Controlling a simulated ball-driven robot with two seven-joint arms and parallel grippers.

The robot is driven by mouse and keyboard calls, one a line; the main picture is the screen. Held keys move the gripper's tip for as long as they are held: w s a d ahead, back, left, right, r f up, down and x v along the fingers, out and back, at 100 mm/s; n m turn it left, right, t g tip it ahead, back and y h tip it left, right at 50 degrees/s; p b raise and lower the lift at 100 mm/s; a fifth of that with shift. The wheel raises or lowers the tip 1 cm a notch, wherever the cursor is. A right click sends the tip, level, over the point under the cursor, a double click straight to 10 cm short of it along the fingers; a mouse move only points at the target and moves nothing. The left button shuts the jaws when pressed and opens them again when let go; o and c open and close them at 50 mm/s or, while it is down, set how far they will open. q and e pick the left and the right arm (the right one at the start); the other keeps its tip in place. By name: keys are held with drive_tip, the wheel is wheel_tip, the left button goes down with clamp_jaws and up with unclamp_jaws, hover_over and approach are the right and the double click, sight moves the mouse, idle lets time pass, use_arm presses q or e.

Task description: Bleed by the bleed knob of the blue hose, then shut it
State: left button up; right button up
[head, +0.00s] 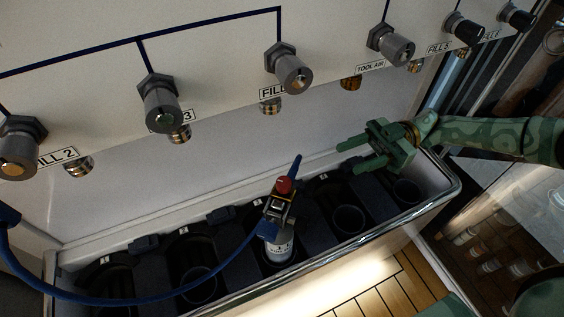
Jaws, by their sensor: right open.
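The blue hose (150,301) hangs from the left edge, sags along the front of the black rack and rises to a fitting (281,207) on top of a small white-labelled cylinder (279,248). A red knob (284,185) sits on this fitting, with a blue lever-like piece sticking up behind it. I cannot tell from this view whether the knob is turned open or shut. My green right gripper (350,155) is open and empty, above the rack to the right of the red knob and apart from it. My left gripper is not in view.
The black rack (316,236) has several round sockets, some empty, and a metal front rim. Above it, the white panel (215,50) carries several grey knobs and brass outlets with labels. Clear air lies between the right gripper and the red knob.

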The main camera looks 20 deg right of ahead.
sight(284, 182)
drive_tip(key=a, duration=1.1)
drive_tip(key=a+b, duration=0.1)
drive_tip(key=a, duration=0.4)
drive_tip(key=shift+s+a, duration=0.15)
drive_tip(key=shift+s, duration=0.2)
drive_tip(key=c, duration=1)
